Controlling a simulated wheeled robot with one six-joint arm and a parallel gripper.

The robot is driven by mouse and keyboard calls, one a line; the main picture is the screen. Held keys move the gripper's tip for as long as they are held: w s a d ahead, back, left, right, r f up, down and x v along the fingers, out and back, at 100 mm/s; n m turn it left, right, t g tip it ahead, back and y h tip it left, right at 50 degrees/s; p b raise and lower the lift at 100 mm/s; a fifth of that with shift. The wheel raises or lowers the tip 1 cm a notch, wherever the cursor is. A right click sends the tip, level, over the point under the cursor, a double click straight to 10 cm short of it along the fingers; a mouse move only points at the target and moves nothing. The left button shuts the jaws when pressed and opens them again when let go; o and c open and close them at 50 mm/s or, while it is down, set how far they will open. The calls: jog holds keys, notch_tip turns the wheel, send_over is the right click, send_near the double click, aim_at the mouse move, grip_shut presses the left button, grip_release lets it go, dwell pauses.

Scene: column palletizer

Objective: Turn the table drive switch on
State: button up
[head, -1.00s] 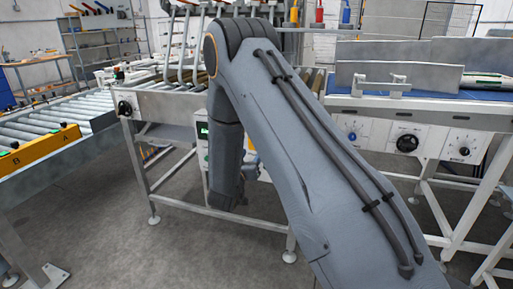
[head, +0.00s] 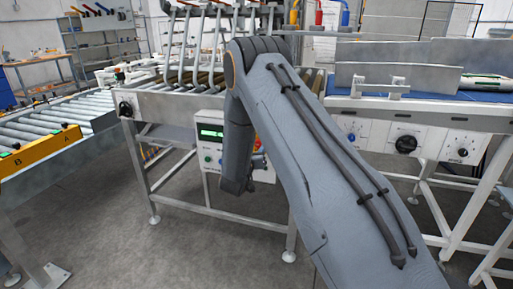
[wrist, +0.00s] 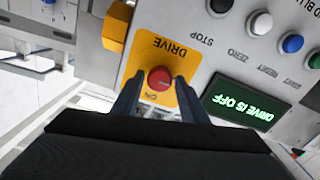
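The table drive switch (wrist: 159,79) is a red round knob on a yellow plate marked DRIVE and ON, upside down in the wrist view. My gripper (wrist: 156,100) is open, with one dark finger on each side of the knob's lower part. I cannot tell whether the fingers touch it. A display (wrist: 238,113) beside the plate reads DRIVE IS OFF in green letters.
An orange-yellow block (wrist: 116,27) sticks out at the panel's edge. Black, white, blue and green buttons (wrist: 262,22) lie beside the plate. In the head view a second panel with a black knob (head: 406,144) sits at the right under a conveyor. Open floor lies at the lower left.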

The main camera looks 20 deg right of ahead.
jog(key=c, duration=0.7)
jog(key=m+b, duration=0.2)
jog(key=m, duration=0.1)
jog(key=shift+f+m, duration=0.1)
jog(key=shift+m, duration=0.3)
jog(key=m+b, duration=0.1)
jog(key=m, duration=0.2)
jog(key=shift+m+b, duration=0.35)
jog(key=shift+m, duration=0.05)
jog(key=m+b, duration=0.3)
jog(key=m, duration=0.2)
jog(key=shift+a, duration=0.1)
jog(key=m+b, duration=0.3)
jog(key=m, duration=0.2)
jog(key=shift+m, duration=0.3)
